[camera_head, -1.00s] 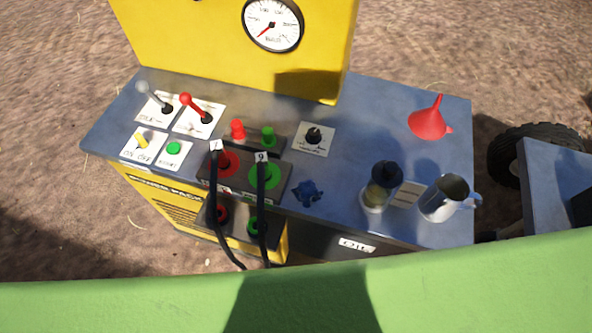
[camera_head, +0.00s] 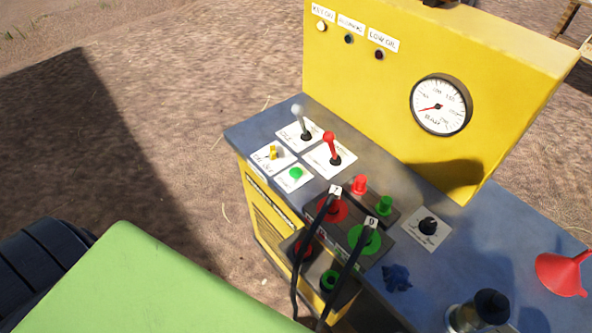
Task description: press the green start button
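The green start button (camera_head: 296,173) is a small round green knob on a white plate. It sits on the left part of the grey-blue top of the power pack, in front of the red lever (camera_head: 331,146) and right of the yellow switch (camera_head: 272,153). Nothing covers it. Neither of my grippers shows in the head view, so nothing is seen touching the button.
A grey lever (camera_head: 300,121) stands behind the yellow switch. Red and green couplings with black hoses (camera_head: 346,272) are right of the button. The yellow panel (camera_head: 500,85) with a gauge (camera_head: 440,105) rises behind.

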